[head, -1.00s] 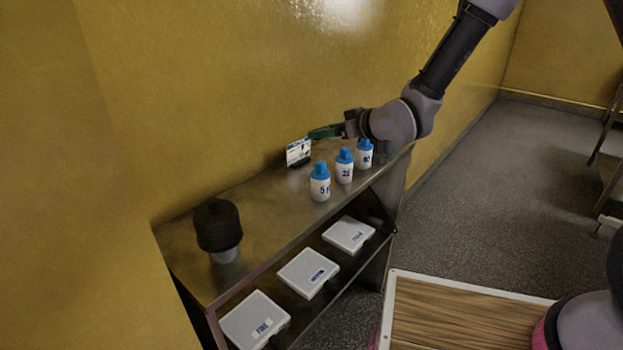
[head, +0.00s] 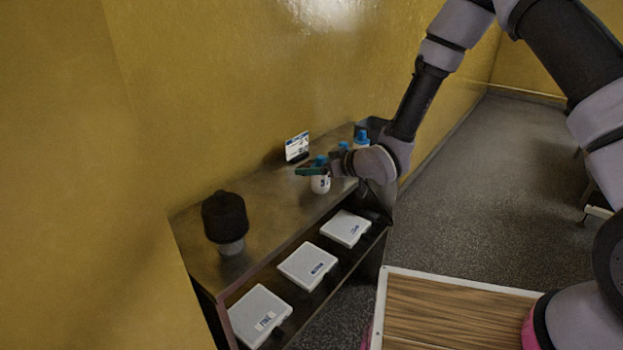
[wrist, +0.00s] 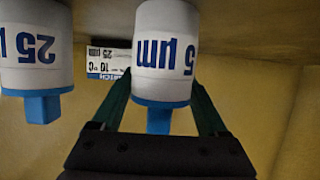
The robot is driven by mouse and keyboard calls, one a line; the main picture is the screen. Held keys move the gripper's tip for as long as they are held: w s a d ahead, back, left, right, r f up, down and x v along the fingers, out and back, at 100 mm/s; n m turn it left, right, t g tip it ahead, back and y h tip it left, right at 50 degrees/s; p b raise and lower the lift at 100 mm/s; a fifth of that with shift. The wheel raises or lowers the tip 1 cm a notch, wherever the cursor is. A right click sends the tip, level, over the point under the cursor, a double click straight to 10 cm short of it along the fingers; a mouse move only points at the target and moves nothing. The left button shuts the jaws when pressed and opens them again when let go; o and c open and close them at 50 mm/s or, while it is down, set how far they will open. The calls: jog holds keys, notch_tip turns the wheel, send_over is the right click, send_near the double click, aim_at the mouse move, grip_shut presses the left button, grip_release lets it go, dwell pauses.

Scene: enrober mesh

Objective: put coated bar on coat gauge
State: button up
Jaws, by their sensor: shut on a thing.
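My gripper (head: 307,171) is over the front of the shelf unit's top, its green fingers shut on a white bottle with a blue cap (head: 320,185). In the wrist view the bottle marked 5 µm (wrist: 163,50) stands between the fingers (wrist: 160,85), cap towards my gripper. A second bottle marked 25 µm (wrist: 36,45) is beside it, apart from the fingers. I cannot make out a coated bar or a coat gauge by name in either view.
The metal shelf top (head: 265,205) holds a white and blue card (head: 297,147) at the back, a dark capped object (head: 225,218) at the left and another blue-capped bottle (head: 361,139) at the right. White boxes (head: 308,266) sit on the lower shelf. The top's middle is clear.

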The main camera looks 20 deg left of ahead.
aim_at(312, 178)
jog(key=shift+f, duration=1.95)
jog(key=shift+f, duration=0.1)
jog(key=o, duration=0.9)
jog(key=shift+d+r, duration=0.2)
jog(key=shift+d, duration=0.05)
jog(key=v, duration=1.1)
jog(key=shift+s+d+r, duration=0.15)
jog(key=shift+d+r, duration=0.05)
